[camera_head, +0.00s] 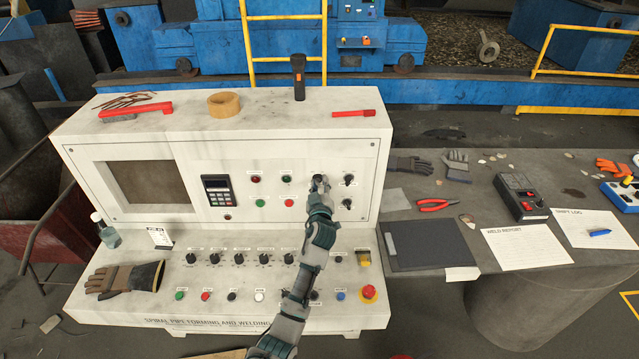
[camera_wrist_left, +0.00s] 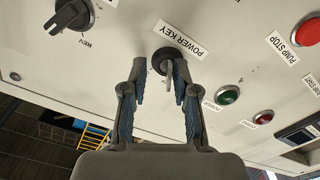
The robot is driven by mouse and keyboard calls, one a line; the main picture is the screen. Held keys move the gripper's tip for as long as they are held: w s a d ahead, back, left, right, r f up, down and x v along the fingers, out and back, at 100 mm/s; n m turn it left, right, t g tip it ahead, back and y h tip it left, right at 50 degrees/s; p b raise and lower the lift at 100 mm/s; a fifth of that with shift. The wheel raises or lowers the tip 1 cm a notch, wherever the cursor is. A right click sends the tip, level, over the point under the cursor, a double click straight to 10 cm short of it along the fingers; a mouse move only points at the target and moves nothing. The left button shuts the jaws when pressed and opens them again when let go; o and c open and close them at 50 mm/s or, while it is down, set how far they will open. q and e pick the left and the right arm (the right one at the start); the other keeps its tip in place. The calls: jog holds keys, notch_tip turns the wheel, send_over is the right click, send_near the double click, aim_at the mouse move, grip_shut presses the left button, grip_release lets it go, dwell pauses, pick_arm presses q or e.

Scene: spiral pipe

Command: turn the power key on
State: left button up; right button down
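The power key (camera_wrist_left: 172,60) is a dark round switch with a small key in it, beside the label "POWER KEY" on the console's upright panel. My left gripper (camera_wrist_left: 160,72) is open in front of it, with one finger on each side of the key. The right-hand finger in the wrist view is very close to the key; I cannot tell if it touches. In the head view my left gripper (camera_head: 320,184) reaches the upper right of the panel and mostly covers the switch. My right gripper is not in view.
A black knob (camera_wrist_left: 73,14) and a green button (camera_wrist_left: 228,95) sit near the key. The white console (camera_head: 232,150) has a glove (camera_head: 125,278) and an emergency stop (camera_head: 369,292). A flashlight (camera_head: 298,78) stands on top. A grey table (camera_head: 430,200) with tools is at right.

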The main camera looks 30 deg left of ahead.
pick_arm(q)
jog(key=shift+a, duration=0.8)
grip_shut()
jog(key=shift+w, duration=0.1)
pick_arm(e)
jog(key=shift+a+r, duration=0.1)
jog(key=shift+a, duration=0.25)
pick_arm(q)
jog(key=shift+d, duration=0.15)
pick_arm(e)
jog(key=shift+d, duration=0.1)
